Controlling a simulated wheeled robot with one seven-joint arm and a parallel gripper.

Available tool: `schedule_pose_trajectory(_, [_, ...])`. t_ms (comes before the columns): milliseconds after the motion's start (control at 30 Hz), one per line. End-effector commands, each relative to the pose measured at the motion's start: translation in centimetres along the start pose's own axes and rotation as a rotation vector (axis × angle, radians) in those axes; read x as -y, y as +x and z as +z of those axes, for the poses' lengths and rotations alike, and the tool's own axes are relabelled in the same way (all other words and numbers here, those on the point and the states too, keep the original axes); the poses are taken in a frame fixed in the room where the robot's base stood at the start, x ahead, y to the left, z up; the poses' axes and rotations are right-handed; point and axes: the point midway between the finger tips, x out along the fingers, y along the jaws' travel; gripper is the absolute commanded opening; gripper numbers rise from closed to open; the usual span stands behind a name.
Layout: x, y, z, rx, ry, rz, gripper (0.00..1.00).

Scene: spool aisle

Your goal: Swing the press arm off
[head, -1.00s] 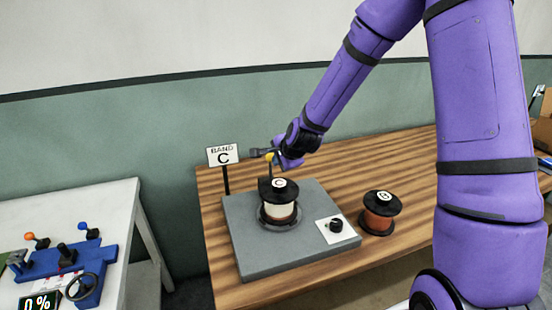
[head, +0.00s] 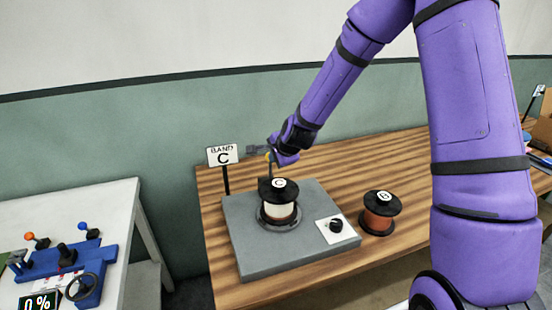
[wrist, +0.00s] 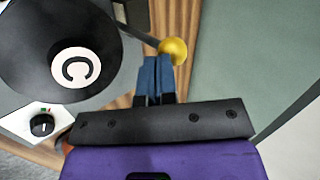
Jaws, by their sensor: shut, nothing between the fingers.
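The press arm is a thin dark bar with a round yellow knob (wrist: 173,50) at its end. In the wrist view the bar (wrist: 140,35) runs from near the rim of the spool marked C (wrist: 75,60) to the knob. In the head view spool C (head: 279,205) sits on a grey base (head: 250,256), and the knob is mostly hidden by my gripper (head: 271,160). My gripper's blue fingers (wrist: 155,64) are shut and empty. Their tips are right beside the knob; I cannot tell whether they touch it.
A sign reading BAND C (head: 222,156) stands behind the base at left. A knob panel (head: 337,227) is on the base's right, with spool B (head: 381,213) beside it on the wooden bench (head: 400,165). A white table with a blue device (head: 68,262) is at left.

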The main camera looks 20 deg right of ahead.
Motion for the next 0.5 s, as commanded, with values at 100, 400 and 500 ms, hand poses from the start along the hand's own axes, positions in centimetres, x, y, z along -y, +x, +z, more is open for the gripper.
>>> schedule_pose_trajectory(100, [0.4,0.3,-0.1,0.0,0.0,-0.001,0.0])
schedule_pose_trajectory(400, [1.5,1.0,-0.3,0.0,0.001,-0.001,0.0])
schedule_pose_trajectory(500, [1.9,1.3,-0.3,0.005,0.003,0.031,0.0])
